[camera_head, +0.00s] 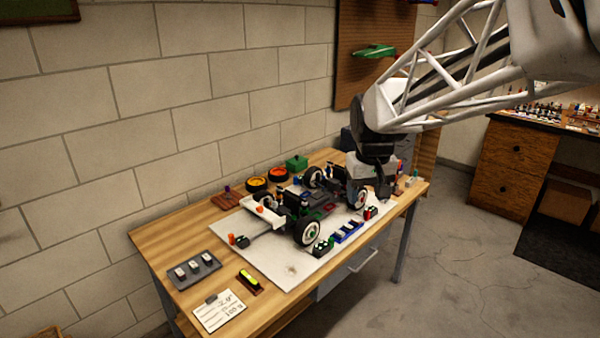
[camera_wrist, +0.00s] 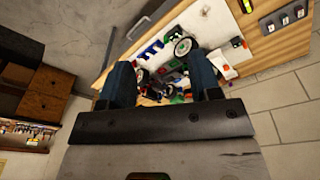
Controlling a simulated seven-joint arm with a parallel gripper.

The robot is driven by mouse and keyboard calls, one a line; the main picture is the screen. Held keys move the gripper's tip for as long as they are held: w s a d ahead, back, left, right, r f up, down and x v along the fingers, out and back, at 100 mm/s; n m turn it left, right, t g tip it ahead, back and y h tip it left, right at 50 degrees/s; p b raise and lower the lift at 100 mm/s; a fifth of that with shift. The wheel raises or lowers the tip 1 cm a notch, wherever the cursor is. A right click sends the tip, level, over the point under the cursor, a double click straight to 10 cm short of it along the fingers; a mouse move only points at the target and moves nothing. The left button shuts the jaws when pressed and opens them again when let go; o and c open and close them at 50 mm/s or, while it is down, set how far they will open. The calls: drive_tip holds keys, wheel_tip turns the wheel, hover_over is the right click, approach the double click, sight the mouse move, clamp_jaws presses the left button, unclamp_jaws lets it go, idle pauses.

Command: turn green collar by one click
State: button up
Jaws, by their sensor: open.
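The RC car (camera_head: 318,210) stands on a white mat on the workbench, with its wheels on and a white rear wing at its left end. I cannot make out the green collar for certain; small green patches show among the car's parts, also in the wrist view (camera_wrist: 177,99). My gripper (camera_wrist: 160,82) is open, its two dark fingers apart with nothing clearly held between them. In the head view it hangs near the car's right end and hides part of it. In the wrist view the car shows beyond and between the fingers.
The white mat (camera_head: 262,262) lies on the wooden bench (camera_head: 175,240). A grey tray (camera_head: 194,270), a written card (camera_head: 219,312) and a yellow-topped block (camera_head: 249,281) lie at the left.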

drive_tip(key=w+a+f, duration=0.2)
drive_tip(key=w, duration=0.9)
drive_tip(key=n+g, duration=0.2)
drive_tip(key=n, duration=0.2)
hover_over(304, 201)
drive_tip(key=f, duration=2)
drive_tip(key=shift+s+d, duration=0.2)
drive_tip(key=shift+d, duration=0.05)
drive_tip(key=shift+w+a+f, duration=0.2)
drive_tip(key=shift+w+f, duration=0.25)
drive_tip(key=shift+f, duration=0.05)
drive_tip(key=shift+f, duration=3.9)
